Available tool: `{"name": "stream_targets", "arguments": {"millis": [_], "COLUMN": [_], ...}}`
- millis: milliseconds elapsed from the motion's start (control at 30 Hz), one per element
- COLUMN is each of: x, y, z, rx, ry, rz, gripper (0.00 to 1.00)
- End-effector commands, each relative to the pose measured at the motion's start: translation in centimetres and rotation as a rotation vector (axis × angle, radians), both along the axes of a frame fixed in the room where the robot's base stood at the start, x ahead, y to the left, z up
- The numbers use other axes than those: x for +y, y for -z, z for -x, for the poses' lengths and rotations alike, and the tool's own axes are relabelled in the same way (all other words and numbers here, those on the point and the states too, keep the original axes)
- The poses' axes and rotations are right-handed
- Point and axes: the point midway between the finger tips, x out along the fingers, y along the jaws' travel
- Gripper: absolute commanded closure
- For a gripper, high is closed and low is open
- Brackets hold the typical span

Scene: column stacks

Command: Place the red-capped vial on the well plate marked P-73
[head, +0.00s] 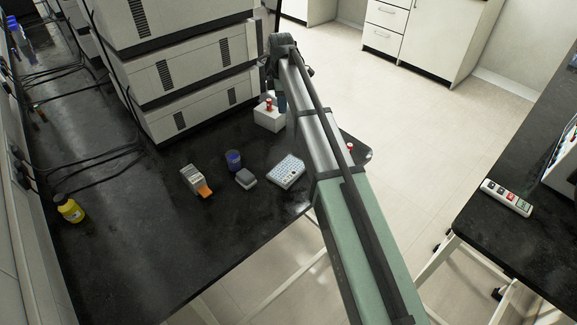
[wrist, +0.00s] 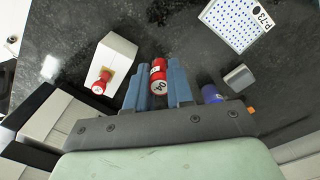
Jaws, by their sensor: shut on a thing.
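My gripper (wrist: 157,75) is shut on a red-capped vial (wrist: 158,79), which sits between its two blue fingers with its round marked end toward the wrist camera. In the head view my gripper (head: 280,101) is at the far end of the arm, beside the white block, and the held vial cannot be made out. The well plate marked P-73 (wrist: 236,28) is white with blue wells. It lies flat on the dark bench, apart from my gripper, at the upper right of the wrist view. It also shows in the head view (head: 287,172), left of my arm.
A white block (wrist: 116,56) bears another red-capped item (wrist: 98,85). A blue cup (wrist: 211,94) and a grey box (wrist: 238,77) stand near the plate. An orange-fronted dispenser (head: 194,180) and a yellow bottle (head: 70,209) are farther left. Stacked instruments (head: 180,80) stand behind.

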Motion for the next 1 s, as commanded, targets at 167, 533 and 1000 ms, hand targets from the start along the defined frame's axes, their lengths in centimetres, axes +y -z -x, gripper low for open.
{"name": "stream_targets", "arguments": {"millis": [167,533,1000], "x": [-0.4,-2.7,-2.9], "y": [-0.1,0.8,3.6], "z": [7.1,14.7,15.1], "rx": [-0.001,0.0,0.002], "ry": [-0.002,0.09,0.176], "rz": [0.0,0.0,0.0], "gripper": [1.0,1.0,1.0]}}
